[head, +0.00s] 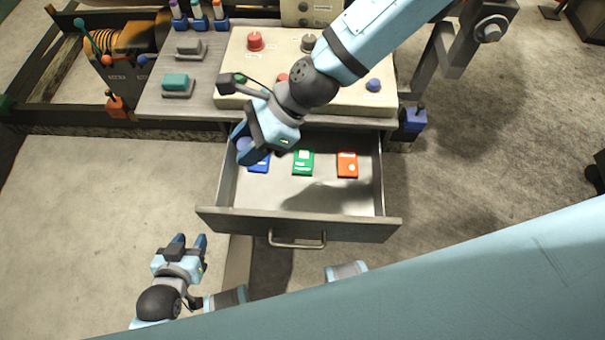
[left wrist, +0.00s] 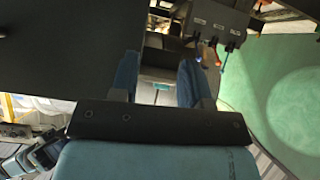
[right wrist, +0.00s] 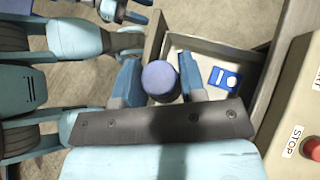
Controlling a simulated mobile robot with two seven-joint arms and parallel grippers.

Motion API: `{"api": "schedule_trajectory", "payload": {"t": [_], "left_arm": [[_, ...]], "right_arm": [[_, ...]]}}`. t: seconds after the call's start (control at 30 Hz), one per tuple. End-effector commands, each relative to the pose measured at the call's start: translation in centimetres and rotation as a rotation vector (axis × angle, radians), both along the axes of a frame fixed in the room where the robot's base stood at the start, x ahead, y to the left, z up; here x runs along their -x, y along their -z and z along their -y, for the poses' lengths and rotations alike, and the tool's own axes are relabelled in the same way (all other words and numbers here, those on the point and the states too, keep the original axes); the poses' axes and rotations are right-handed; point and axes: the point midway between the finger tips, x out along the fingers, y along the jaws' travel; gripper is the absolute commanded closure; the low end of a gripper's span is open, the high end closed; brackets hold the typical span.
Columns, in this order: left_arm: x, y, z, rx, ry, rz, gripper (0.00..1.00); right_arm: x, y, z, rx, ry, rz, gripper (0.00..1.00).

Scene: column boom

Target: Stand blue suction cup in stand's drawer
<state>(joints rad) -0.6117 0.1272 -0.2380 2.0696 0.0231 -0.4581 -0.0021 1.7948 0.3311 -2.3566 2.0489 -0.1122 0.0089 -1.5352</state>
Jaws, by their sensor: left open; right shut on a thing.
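The blue suction cup (head: 243,145) shows as a round blue-violet top, also seen between the fingers in the right wrist view (right wrist: 160,78). My right gripper (head: 250,146) is shut on it, over the left end of the drawer. I cannot tell whether the cup touches the drawer floor. The stand's drawer (head: 300,224) is pulled out; blue (head: 259,165), green (head: 303,162) and orange (head: 347,165) cards lie in a row inside. The right gripper partly covers the blue card. My left gripper (head: 189,241) is open and empty, left of and nearer than the drawer front.
Above the drawer is a beige control panel (head: 385,103) with red and blue knobs. A grey shelf (head: 155,98) with switches adjoins it on the left. Lever boxes flank the stand at left (head: 116,104) and right (head: 413,119).

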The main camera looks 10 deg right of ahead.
Motion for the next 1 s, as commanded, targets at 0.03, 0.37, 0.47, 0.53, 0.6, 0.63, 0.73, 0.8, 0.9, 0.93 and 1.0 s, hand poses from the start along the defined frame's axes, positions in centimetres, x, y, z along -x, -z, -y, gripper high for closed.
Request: {"api": "schedule_trajectory", "payload": {"t": [0.03, 0.37, 0.47, 0.53, 0.6, 0.63, 0.73, 0.8, 0.9, 0.93, 1.0], "left_arm": [[0.0, 1.2, 0.0, 0.001, -0.001, -0.001, 0.57], [0.0, 3.4, 0.1, 0.005, -0.003, -0.015, 0.57], [-0.1, 3.7, 0.2, 0.006, -0.002, -0.014, 0.57], [-0.1, 4.0, 0.2, 0.008, -0.003, -0.014, 0.57], [-0.1, 4.1, 0.2, 0.009, -0.003, -0.014, 0.57], [-0.1, 4.1, 0.2, 0.009, -0.003, -0.014, 0.57], [-0.1, 4.2, 0.2, 0.009, -0.003, -0.012, 0.57], [-0.2, 4.3, 0.3, 0.011, -0.002, -0.009, 0.57], [-0.3, 4.5, 0.3, 0.010, -0.001, -0.003, 0.57], [-0.3, 4.6, 0.3, 0.009, 0.000, 0.001, 0.57], [-0.4, 4.7, 0.4, 0.008, 0.002, 0.006, 0.57]], "right_arm": [[-0.4, 1.2, 0.1, -0.034, 0.077, -0.006, 0.85], [-2.4, 3.7, 0.4, -0.157, 0.375, 0.045, 0.85], [-2.9, 4.4, 0.6, -0.182, 0.439, 0.063, 0.85], [-3.1, 4.9, 0.8, -0.197, 0.475, 0.075, 0.85], [-3.2, 5.2, 1.0, -0.207, 0.502, 0.085, 0.85], [-3.3, 5.3, 1.0, -0.211, 0.511, 0.089, 0.85], [-3.4, 5.9, 1.1, -0.218, 0.526, 0.095, 0.85], [-3.4, 7.0, 1.1, -0.219, 0.531, 0.096, 0.85], [-3.3, 9.5, 1.2, -0.217, 0.532, 0.095, 0.85], [-3.3, 10.3, 1.1, -0.217, 0.532, 0.095, 0.85], [-3.3, 12.2, 1.2, -0.217, 0.532, 0.095, 0.85]]}}
